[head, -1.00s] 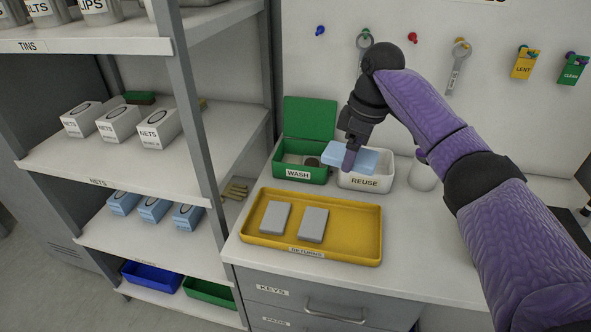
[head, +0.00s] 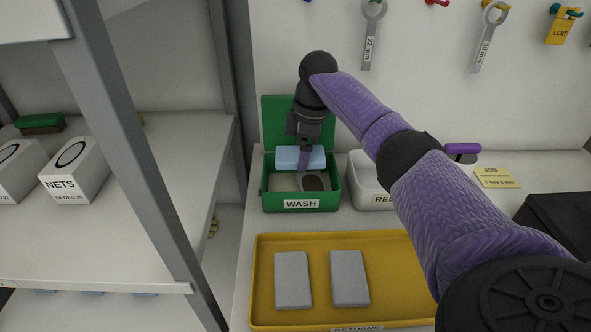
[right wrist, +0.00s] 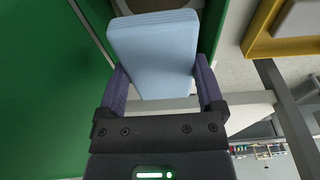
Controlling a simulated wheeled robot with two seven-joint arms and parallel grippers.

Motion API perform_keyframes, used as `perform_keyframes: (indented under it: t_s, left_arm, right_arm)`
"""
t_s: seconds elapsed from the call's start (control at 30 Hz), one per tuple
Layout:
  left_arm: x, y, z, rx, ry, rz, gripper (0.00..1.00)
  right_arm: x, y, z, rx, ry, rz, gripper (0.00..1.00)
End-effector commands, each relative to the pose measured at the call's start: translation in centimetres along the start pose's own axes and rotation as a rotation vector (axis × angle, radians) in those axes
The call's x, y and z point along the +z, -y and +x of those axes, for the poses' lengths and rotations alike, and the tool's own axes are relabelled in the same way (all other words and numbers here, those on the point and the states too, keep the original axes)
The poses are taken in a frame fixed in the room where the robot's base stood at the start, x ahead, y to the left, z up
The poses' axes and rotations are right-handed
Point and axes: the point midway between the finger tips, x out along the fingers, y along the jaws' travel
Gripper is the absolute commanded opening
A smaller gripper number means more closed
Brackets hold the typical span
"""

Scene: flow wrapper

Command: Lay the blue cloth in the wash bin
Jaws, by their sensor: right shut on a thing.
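The blue cloth (head: 288,158) is a folded, flat light-blue stack. My right gripper (head: 304,162) is shut on it and holds it at the back of the wash bin, in front of the raised lid. In the right wrist view the cloth (right wrist: 153,48) sits between the two purple fingers (right wrist: 160,82). The green wash bin (head: 329,202) carries a WASH label and its lid (head: 279,115) stands open. A dark round thing (head: 313,183) lies inside the bin. I cannot tell whether the cloth is below the rim. My left gripper is out of view.
The white REUSE bin (head: 362,186) stands right beside the wash bin, partly behind my right arm. A yellow RETURNS tray (head: 320,290) with two grey blocks is in front. A shelf post (head: 137,150) rises at left. Tools hang on the wall behind.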

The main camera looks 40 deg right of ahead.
Motion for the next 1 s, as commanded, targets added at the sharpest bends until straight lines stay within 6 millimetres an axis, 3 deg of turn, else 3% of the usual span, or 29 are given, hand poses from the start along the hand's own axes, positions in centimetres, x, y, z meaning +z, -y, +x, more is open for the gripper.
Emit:
perform_keyframes:
  t_s: [0.3, 1.0]
  left_arm:
    - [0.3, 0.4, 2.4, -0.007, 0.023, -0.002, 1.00]
    - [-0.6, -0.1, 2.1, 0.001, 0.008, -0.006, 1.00]
  right_arm:
    - [0.8, 0.0, 5.3, -0.002, 0.002, 0.000, 0.39]
    - [0.9, 0.0, 6.2, 0.001, 0.000, -0.001, 0.39]
